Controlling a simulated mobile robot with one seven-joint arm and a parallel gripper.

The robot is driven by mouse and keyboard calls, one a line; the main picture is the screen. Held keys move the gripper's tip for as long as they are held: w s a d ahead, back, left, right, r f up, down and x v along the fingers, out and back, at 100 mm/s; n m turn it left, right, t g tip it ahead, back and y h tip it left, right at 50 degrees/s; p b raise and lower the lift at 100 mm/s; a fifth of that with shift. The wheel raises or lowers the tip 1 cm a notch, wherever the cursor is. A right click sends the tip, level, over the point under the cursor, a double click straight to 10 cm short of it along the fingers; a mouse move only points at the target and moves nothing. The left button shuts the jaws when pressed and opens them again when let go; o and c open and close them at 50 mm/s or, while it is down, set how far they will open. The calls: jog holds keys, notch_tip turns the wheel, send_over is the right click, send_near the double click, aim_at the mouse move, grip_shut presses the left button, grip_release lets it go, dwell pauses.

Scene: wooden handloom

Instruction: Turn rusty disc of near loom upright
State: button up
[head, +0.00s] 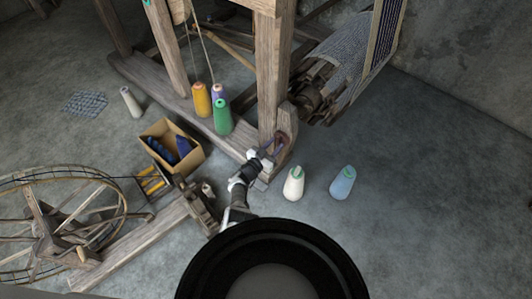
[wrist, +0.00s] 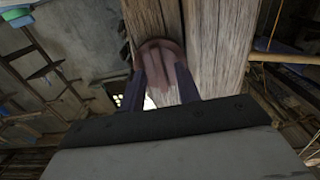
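The rusty disc (wrist: 160,45) shows in the wrist view as a reddish-brown rounded shape against the wooden upright (wrist: 225,45). My gripper (wrist: 161,75) has its two dark fingers apart, with the tips at the left and right edges of the disc. I cannot tell whether they touch or press on it. In the head view my gripper (head: 272,152) is at the foot of the near loom's upright (head: 270,85), beside the small reddish-brown disc (head: 283,139). The gripper and arm partly cover that spot.
A white cone (head: 293,184) and a blue cone (head: 342,183) stand on the floor close right of my arm. A cardboard box (head: 171,146) and a spinning wheel (head: 52,225) are at left. Yellow, purple and green cones (head: 222,118) stand by the loom beam. The floor at right is clear.

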jog(key=p+v, duration=0.4)
jog(key=v, duration=0.9)
jog(key=shift+s+a, duration=0.1)
jog(key=shift+s, duration=0.05)
